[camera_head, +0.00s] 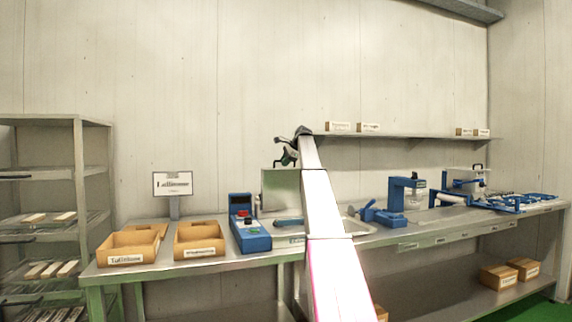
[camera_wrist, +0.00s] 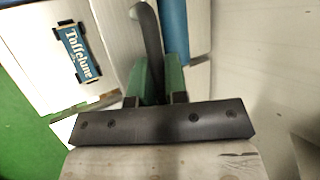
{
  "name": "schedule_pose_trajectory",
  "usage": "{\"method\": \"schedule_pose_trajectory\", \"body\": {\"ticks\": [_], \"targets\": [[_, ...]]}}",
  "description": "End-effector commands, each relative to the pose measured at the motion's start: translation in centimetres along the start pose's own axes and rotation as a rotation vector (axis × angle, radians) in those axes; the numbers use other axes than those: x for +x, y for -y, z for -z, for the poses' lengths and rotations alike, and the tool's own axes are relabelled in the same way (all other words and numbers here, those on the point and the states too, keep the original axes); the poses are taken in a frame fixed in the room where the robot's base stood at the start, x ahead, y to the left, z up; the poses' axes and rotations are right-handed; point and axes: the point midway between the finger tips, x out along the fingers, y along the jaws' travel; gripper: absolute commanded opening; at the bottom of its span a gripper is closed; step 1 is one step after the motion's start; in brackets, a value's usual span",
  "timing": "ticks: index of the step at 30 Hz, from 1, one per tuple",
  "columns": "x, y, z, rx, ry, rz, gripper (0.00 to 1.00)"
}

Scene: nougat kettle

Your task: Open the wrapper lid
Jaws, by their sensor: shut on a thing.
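The wrapper lid (camera_head: 280,190) is a grey panel standing roughly upright at the back of the bench, left of my arm, with a dark handle (camera_head: 284,163) at its top edge. My gripper (camera_head: 286,155) is at that handle, small and partly hidden by the wrist in the head view. In the wrist view my gripper (camera_wrist: 160,75) has its two green fingers closed around a dark curved bar, the handle (camera_wrist: 149,30). A blue label reading Toffelune (camera_wrist: 77,52) sits on a pale surface beside it. My arm hides part of the wrapper.
A blue device (camera_head: 248,230) with buttons and two cardboard trays (camera_head: 130,248) stand left of the wrapper. A blue press (camera_head: 400,195) stands to the right. A wall shelf (camera_head: 410,136) with small boxes runs behind. A wire rack (camera_head: 80,170) stands at far left.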

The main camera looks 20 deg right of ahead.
Motion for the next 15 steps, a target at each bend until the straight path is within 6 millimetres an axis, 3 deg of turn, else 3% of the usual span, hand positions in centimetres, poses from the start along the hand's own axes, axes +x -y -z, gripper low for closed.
{"method": "schedule_pose_trajectory", "body": {"ticks": [10, 11, 12, 13, 15], "targets": [[0.04, 0.04, 0.06, 0.005, -0.002, 0.001, 0.00], [0.04, 0.03, 0.06, 0.005, -0.002, 0.001, 0.20], [0.04, 0.03, 0.06, 0.005, -0.002, 0.001, 0.33], [0.05, 0.01, 0.06, 0.004, -0.002, 0.000, 0.39], [0.08, -0.01, 0.06, 0.003, -0.002, 0.000, 0.39]]}}
